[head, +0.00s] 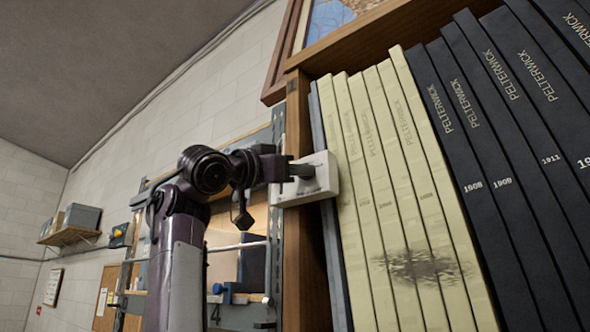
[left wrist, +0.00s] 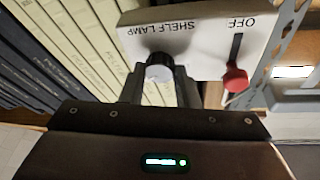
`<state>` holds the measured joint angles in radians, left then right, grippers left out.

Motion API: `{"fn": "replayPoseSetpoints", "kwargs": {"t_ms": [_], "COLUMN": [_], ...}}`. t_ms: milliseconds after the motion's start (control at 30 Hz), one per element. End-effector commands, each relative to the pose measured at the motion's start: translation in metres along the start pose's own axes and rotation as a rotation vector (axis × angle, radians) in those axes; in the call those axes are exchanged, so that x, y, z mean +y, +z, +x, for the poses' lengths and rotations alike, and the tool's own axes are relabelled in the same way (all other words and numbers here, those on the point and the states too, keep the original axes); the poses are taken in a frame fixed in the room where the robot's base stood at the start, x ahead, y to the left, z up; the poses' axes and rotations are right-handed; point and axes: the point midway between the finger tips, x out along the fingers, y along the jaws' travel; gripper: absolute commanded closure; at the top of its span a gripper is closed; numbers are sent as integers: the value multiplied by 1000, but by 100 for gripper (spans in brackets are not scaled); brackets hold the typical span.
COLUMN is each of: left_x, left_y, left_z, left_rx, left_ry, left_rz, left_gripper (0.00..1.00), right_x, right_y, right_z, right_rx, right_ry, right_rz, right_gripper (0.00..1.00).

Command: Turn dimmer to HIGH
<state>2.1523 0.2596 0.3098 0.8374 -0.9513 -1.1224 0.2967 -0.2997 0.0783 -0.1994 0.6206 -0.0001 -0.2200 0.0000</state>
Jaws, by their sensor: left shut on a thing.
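The dimmer box (head: 318,186) is a white box fixed to the wooden shelf upright in the head view. In the left wrist view the box (left wrist: 195,45) appears upside down, with the words SHELF LAMP and OFF. A red-tipped lever (left wrist: 236,78) sits by OFF. My left gripper (head: 292,172) reaches the box front, its fingers shut on the knob, one on each side. No HIGH mark is readable, and the knob's pointer is hidden. My right gripper is out of view.
Cream volumes (head: 400,190) and dark PELTERWICK volumes (head: 500,150) fill the shelf close right of the box. The wooden upright (head: 300,260) and a grey metal rack (head: 272,250) stand beside it. A wall shelf with boxes (head: 70,236) is far left.

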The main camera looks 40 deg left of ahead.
Motion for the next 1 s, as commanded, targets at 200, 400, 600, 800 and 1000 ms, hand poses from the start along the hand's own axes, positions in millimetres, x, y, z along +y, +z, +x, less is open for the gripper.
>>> {"fn": "replayPoseSetpoints", "kwargs": {"t_ms": [200,400,600,800,1000], "left_x": [0,0,0,0,2], "left_y": [-1,-1,0,2,5], "left_z": [0,0,0,-10,-43], "left_rx": [3,2,1,2,5], "left_ry": [0,0,0,-1,-1], "left_rz": [-2,-2,-1,-1,-2], "left_gripper": [95,52,50,50,50], "right_x": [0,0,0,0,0], "right_y": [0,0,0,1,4], "right_z": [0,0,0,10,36], "right_rx": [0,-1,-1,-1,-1], "right_ry": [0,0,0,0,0], "right_rz": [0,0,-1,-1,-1], "right_gripper": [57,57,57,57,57]}}
